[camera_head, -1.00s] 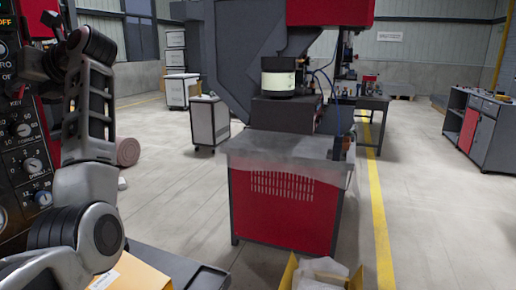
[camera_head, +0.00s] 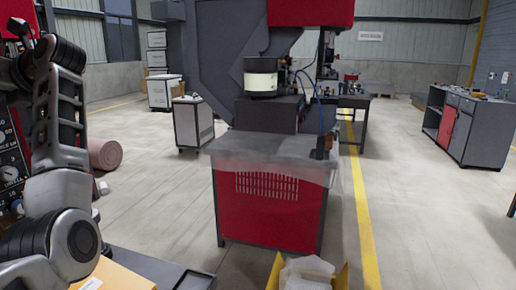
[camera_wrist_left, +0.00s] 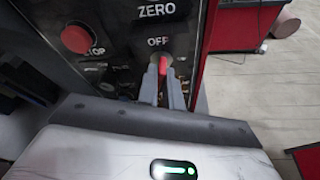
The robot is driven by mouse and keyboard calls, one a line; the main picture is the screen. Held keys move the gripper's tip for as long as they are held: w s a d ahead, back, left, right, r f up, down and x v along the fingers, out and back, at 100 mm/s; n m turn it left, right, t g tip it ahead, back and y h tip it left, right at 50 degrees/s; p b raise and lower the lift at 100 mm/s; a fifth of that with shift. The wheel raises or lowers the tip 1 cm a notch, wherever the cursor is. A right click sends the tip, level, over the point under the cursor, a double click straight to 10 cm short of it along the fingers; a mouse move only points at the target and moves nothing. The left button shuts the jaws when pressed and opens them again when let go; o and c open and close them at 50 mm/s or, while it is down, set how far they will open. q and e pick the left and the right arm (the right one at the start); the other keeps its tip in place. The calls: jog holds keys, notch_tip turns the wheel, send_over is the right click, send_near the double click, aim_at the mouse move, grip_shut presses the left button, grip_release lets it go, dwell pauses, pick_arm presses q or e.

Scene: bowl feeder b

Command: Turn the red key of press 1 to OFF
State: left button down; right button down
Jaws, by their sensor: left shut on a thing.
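The red key (camera_wrist_left: 163,66) sits on a dark control panel (camera_wrist_left: 125,48) in the left wrist view, just below the OFF label. It looks roughly upright in that picture, but the fingers cover much of it. My left gripper (camera_wrist_left: 162,82) is shut on the key, with one finger on each side. In the head view my left arm runs up the left side, and the gripper and key cannot be made out. A strip of the panel with white-marked dials (camera_head: 11,165) shows at the left edge. My right gripper is in neither view.
A red stop button (camera_wrist_left: 76,39) is left of the key on the same panel. A red-fronted machine (camera_head: 270,208) stands mid-floor in the head view. An open box with white bags (camera_head: 308,270) is at the bottom.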

pick_arm(q)
jog(key=n+b, duration=0.1)
jog(key=n, duration=0.1)
jog(key=n+t+b, duration=0.1)
jog(key=shift+s+n+t+h, duration=0.1)
jog(key=shift+n+t+h, duration=0.2)
jog(key=shift+n, duration=0.1)
jog(key=c, duration=1.5)
grip_release()
jog(key=d+b, duration=0.1)
jog(key=d, duration=0.1)
jog(key=s+d+b, duration=0.1)
jog(key=d, duration=0.1)
jog(key=s+d, duration=0.1)
jog(key=d, duration=0.1)
jog(key=shift+d+f+b, duration=0.1)
jog(key=shift+d+b, duration=0.3)
